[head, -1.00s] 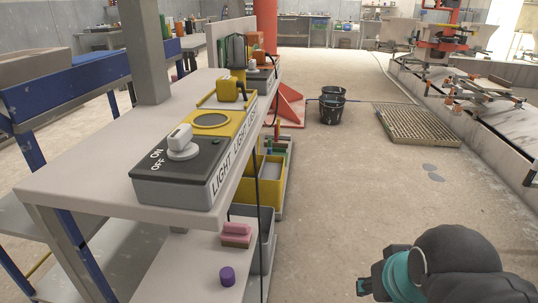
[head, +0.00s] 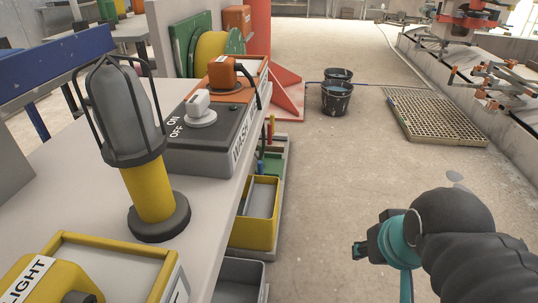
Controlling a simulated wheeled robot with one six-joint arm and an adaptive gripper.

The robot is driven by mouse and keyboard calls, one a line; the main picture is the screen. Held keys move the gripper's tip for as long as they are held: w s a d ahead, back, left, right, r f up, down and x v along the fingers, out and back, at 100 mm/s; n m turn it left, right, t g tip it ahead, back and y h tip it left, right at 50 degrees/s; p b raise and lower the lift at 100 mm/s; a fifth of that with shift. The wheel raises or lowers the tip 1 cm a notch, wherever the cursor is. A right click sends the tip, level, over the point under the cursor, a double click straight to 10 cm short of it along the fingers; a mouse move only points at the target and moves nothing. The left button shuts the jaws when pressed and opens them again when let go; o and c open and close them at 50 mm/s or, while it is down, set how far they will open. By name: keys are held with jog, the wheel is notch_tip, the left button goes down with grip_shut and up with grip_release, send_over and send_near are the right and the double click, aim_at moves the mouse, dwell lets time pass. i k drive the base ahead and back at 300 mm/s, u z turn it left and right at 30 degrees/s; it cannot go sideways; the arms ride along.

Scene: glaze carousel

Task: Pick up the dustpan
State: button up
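I cannot make out a dustpan in the head view. Part of my arm shows at the lower right, with a dark sleeve and teal joint parts, over the open floor. I cannot make out my gripper's fingers, so nothing shows whether it holds anything.
A grey bench on the left carries a caged lamp (head: 153,195), a grey switch box (head: 205,145) and a yellow tray (head: 135,255). Yellow (head: 256,232) and grey (head: 238,283) bins sit below. Black buckets (head: 337,97) and a floor grating (head: 433,117) stand ahead. The middle floor is clear.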

aim_at(273, 164)
jog(key=z, duration=0.55)
jog(key=i, duration=2.95)
jog(key=u, duration=2.7)
